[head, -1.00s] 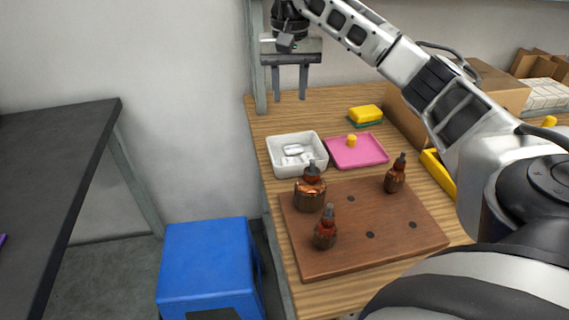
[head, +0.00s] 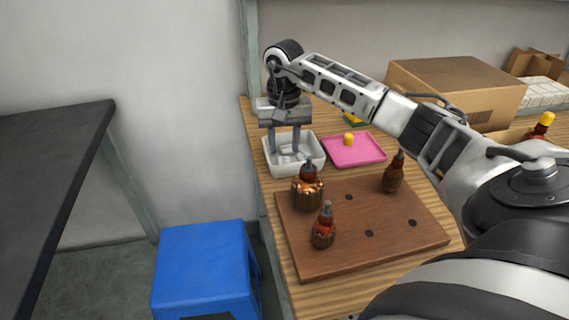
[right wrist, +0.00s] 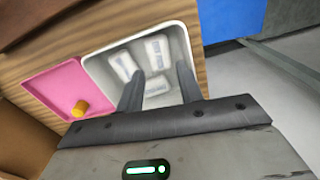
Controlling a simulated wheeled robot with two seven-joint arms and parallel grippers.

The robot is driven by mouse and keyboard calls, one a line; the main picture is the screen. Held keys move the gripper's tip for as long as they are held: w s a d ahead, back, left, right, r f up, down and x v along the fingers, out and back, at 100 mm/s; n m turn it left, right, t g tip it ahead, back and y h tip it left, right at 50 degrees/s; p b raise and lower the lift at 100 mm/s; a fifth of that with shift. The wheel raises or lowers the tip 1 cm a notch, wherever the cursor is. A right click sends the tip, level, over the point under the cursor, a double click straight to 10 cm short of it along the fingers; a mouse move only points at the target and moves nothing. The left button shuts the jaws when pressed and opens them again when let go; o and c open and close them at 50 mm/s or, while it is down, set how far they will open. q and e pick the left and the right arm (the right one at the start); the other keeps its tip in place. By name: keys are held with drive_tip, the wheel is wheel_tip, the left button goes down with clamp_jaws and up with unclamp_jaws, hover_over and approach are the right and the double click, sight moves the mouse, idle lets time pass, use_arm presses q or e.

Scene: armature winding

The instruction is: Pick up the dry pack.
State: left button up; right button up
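Several small white packs lie in a white tray (head: 318,163) on the wooden bench; the right wrist view shows them more clearly, with one pack (right wrist: 157,52) at the upper middle, one (right wrist: 124,65) at the left and another (right wrist: 156,86) between the fingers. Which of them is the dry pack I cannot tell. My right gripper (head: 284,152) points down over the tray with its fingers apart; it also shows in the right wrist view (right wrist: 160,92). It holds nothing that I can see. My left gripper is out of view.
A brown board (head: 345,238) in front carries 3 copper-wound armatures, one (head: 308,190) close to the white tray. A cardboard box (head: 455,85) stands behind. A blue stool (head: 205,262) is left.

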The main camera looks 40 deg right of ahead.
sight(284, 158)
wheel_tip(284, 158, down, 3)
drive_tip(key=shift+f, duration=0.2)
drive_tip(key=c, duration=0.6)
drive_tip(key=shift+r, duration=0.15)
